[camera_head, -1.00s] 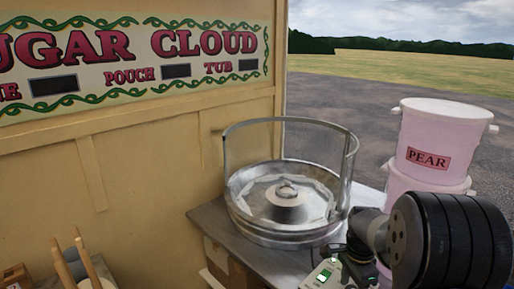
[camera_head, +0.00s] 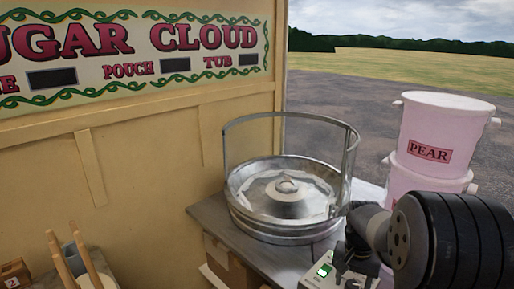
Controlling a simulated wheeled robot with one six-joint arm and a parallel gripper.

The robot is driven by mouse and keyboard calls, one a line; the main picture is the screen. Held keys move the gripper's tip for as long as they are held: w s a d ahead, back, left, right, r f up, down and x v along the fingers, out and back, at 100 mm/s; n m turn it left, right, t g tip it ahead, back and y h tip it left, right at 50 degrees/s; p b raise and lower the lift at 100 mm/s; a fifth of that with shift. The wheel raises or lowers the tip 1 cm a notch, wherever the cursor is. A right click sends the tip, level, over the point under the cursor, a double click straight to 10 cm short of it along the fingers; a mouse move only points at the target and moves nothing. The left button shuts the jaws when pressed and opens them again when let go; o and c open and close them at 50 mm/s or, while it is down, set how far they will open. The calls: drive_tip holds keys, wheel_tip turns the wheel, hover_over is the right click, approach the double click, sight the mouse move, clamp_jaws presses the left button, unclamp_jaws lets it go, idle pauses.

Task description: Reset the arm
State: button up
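My arm comes in at the lower right of the head view, a thick black ribbed part with grey joints beside it. I cannot make out gripper fingers in this view. The arm is in front of the right end of the metal counter (camera_head: 209,213) and hides part of it. A round metal candy-floss machine (camera_head: 285,236) with a clear curved guard stands on the counter, to the left of the arm. A small control box (camera_head: 318,274) with a green lit switch is partly behind the arm.
Two stacked pink tubs stand behind the arm at the right, the upper one (camera_head: 446,125) labelled PEAR. A yellow stall wall (camera_head: 150,150) with a SUGAR CLOUD sign (camera_head: 120,50) is at the left. Wooden sticks (camera_head: 91,262) stand at the lower left. Open ground lies beyond.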

drive_tip(key=n+b, duration=0.1)
drive_tip(key=n, duration=0.5)
drive_tip(key=n+b, duration=0.2)
drive_tip(key=n, duration=0.3)
drive_tip(key=shift+n, duration=0.4)
drive_tip(key=shift+t, duration=0.3)
